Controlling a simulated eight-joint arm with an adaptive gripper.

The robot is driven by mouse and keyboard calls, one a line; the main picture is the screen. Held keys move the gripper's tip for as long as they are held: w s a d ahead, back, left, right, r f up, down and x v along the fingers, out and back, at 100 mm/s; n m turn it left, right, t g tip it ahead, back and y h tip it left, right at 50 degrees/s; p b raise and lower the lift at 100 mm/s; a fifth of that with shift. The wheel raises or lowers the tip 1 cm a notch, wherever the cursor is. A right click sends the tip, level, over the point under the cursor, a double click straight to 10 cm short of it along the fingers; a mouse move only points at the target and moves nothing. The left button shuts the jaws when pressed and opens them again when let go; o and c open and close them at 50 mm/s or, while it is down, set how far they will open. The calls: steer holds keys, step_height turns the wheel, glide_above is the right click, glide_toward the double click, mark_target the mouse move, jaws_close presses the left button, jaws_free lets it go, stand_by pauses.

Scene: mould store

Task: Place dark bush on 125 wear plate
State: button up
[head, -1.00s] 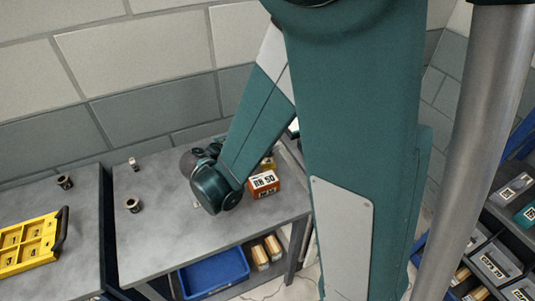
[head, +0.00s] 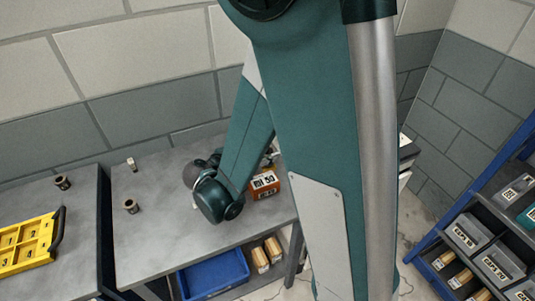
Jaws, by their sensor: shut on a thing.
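My gripper (head: 215,159) is mostly hidden behind my own wrist, over the right part of the grey bench. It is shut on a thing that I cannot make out. A dark bush-like ring (head: 130,206) stands on this bench, left of my wrist. A similar dark ring (head: 62,182) stands on the left table. A smaller, lighter piece (head: 131,164) stands near the back of the grey bench. I cannot pick out a wear plate marked 125.
An orange box with a white label (head: 264,184) stands just right of my wrist. A yellow tray with numbered compartments (head: 58,236) lies on the left table. A blue bin (head: 215,270) is below the bench. Labelled bins (head: 497,266) fill a rack at right. The bench's front left is clear.

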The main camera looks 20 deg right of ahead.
steer(key=shift+f, duration=0.3)
steer(key=o, duration=1.1)
steer(key=shift+r, duration=0.1)
steer(key=shift+o, duration=0.2)
steer(key=shift+r, duration=0.2)
steer(key=p+v, duration=0.2)
steer(key=v, duration=1)
steer(key=shift+d, duration=0.1)
